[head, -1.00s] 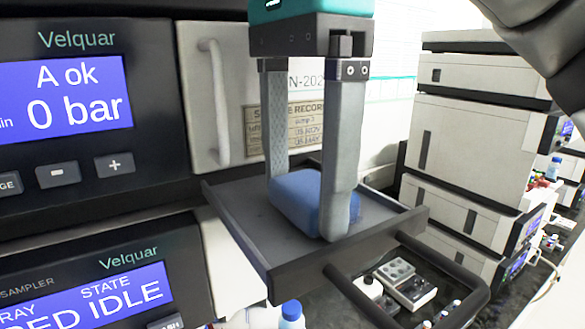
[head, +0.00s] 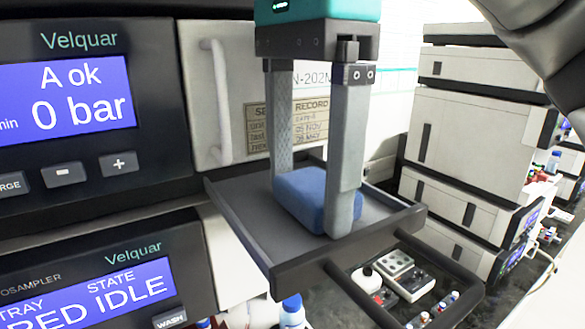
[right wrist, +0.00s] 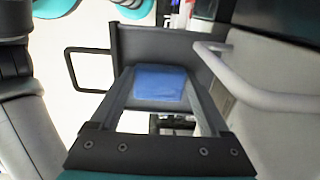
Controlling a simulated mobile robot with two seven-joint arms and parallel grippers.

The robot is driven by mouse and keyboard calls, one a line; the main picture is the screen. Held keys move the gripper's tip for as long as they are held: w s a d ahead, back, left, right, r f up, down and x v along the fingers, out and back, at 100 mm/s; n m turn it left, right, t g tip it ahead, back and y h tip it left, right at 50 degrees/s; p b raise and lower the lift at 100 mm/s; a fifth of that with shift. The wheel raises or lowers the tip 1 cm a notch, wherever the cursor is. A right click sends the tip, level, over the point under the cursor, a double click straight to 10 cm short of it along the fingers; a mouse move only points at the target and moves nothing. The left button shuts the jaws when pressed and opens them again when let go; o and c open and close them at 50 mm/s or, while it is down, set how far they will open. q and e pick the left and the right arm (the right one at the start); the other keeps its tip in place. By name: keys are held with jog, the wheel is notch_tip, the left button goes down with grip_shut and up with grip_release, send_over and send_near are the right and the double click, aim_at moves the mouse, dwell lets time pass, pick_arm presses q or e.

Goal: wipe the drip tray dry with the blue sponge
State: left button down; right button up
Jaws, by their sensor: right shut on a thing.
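The blue sponge (head: 303,196) is inside the drip tray (head: 240,232), a dark grey shallow tray jutting from the instrument stack. My right gripper (head: 312,205) points down with its two long grey fingers shut on the sponge, one at each side. The sponge seems to rest on the tray floor, but I cannot tell whether it touches. In the right wrist view the sponge (right wrist: 160,83) shows between the fingertips, with the tray (right wrist: 165,42) beyond it. The tray floor looks dark, with no clear wet patch. My left gripper is not in view.
A dark loop handle (head: 455,270) sticks out at the tray's front. A pale door handle (head: 219,100) stands behind the tray. Instrument panels (head: 60,90) are close on the left. Small bottles and a white device (head: 400,270) lie below the tray. Another stack (head: 465,130) stands right.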

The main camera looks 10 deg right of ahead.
jog(key=shift+w+d+f, duration=0.1)
jog(key=shift+d, duration=0.3)
jog(key=shift+s+a, duration=0.25)
jog(key=shift+a, duration=0.5)
jog(key=shift+s+a, duration=0.1)
jog(key=shift+a, duration=0.3)
jog(key=shift+w+d+p, duration=0.2)
jog(key=shift+d+p, duration=0.05)
jog(key=shift+d, duration=0.35)
jog(key=shift+w+d+p, duration=0.2)
jog(key=shift+d, duration=0.4)
jog(key=shift+s+a, duration=0.15)
jog(key=shift+a, duration=0.35)
jog(key=shift+s+a, duration=0.25)
jog(key=shift+a, duration=0.55)
jog(key=shift+w+d+p, duration=0.2)
jog(key=shift+d, duration=0.45)
jog(key=shift+w+d+p, duration=0.15)
jog(key=shift+w+d, duration=0.05)
jog(key=shift+d, duration=0.45)
jog(key=shift+s+a, duration=0.25)
jog(key=shift+a, duration=0.45)
jog(key=shift+s+a, duration=0.2)
jog(key=shift+a, duration=0.4)
jog(key=shift+d, duration=0.1)
